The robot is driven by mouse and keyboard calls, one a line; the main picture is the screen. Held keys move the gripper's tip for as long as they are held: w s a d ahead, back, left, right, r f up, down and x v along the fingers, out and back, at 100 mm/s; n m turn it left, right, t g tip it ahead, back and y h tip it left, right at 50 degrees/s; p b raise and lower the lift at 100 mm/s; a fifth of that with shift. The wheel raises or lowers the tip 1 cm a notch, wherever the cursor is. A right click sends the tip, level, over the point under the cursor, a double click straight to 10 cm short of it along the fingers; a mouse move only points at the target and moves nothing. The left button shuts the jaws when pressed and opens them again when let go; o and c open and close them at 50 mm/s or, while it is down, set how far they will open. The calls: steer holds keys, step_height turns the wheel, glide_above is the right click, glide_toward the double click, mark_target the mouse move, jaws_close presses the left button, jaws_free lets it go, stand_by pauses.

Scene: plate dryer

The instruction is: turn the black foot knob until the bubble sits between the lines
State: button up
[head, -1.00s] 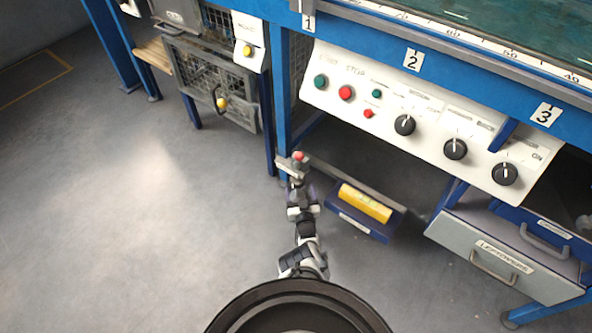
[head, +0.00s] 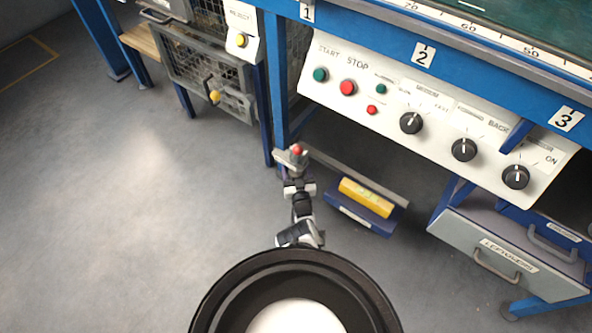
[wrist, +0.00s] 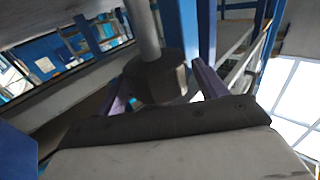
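In the wrist view the black foot knob (wrist: 158,80) hangs at the lower end of a grey rod (wrist: 145,28). The purple fingers of my gripper (wrist: 164,85) stand on either side of the knob, close to its edges. Whether both fingers press on it or leave a small gap, I cannot tell. In the head view my arm reaches down to the foot of a blue table leg (head: 279,115), where its end hides the knob. I cannot make out a bubble or level lines in either view.
A control panel (head: 440,128) with buttons and dials overhangs the arm's right. A blue tray with a yellow block (head: 365,197) lies near the floor beside the arm. A grey drawer (head: 490,250) is at lower right. Open floor (head: 120,220) lies left.

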steer(key=c, duration=0.8)
steer(key=shift+w+n+y, duration=0.1)
steer(key=shift+n+y, duration=0.5)
steer(key=shift+y, duration=0.2)
steer(key=shift+n+g+y+b, duration=0.7)
steer(key=shift+n+y+b, duration=0.15)
steer(key=shift+y, duration=0.65)
steer(key=o, duration=1)
steer(key=shift+a+r+m+t+h+p, duration=0.15)
steer(key=shift+m+t+h+p, duration=0.2)
steer(key=shift+h, duration=0.25)
